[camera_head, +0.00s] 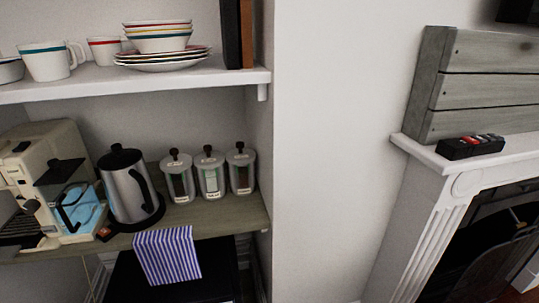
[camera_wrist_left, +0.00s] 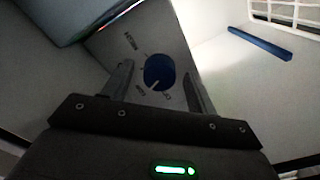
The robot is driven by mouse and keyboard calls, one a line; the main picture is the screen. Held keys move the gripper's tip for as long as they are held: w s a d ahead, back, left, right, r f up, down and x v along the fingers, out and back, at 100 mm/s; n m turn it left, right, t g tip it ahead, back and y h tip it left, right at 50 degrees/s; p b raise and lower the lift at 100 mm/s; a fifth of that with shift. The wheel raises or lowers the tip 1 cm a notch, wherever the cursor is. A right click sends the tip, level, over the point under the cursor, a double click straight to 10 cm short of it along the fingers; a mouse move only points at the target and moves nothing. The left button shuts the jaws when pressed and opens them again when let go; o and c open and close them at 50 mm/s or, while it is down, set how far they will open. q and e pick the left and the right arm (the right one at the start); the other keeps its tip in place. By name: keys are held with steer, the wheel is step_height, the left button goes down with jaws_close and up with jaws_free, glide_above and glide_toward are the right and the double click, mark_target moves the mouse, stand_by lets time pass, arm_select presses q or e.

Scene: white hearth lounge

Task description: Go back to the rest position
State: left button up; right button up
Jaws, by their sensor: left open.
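My left gripper (camera_wrist_left: 160,92) shows in the left wrist view, with its two fingers spread apart and nothing between them. Beyond the fingers is a pale panel with a round blue knob (camera_wrist_left: 159,72) and dark lettering around it. I cannot tell from this view whether the fingertips touch the panel. Neither gripper shows in the head view, and my right gripper is in no view.
A shelf (camera_head: 225,222) holds a coffee machine (camera_head: 38,170), a kettle (camera_head: 127,188), several canisters (camera_head: 210,175) and a striped cloth (camera_head: 167,256). Dishes (camera_head: 160,42) stand on the shelf above. A white mantel (camera_head: 420,155) bears a remote (camera_head: 470,147). A blue bar (camera_wrist_left: 260,43) shows in the wrist view.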

arm_select(q)
steer(key=m+b, duration=0.1)
steer(key=m, duration=0.9)
steer(key=shift+b, duration=0.4)
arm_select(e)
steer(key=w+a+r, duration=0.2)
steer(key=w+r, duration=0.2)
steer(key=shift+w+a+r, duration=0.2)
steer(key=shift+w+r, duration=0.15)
arm_select(q)
steer(key=shift+s, duration=0.1)
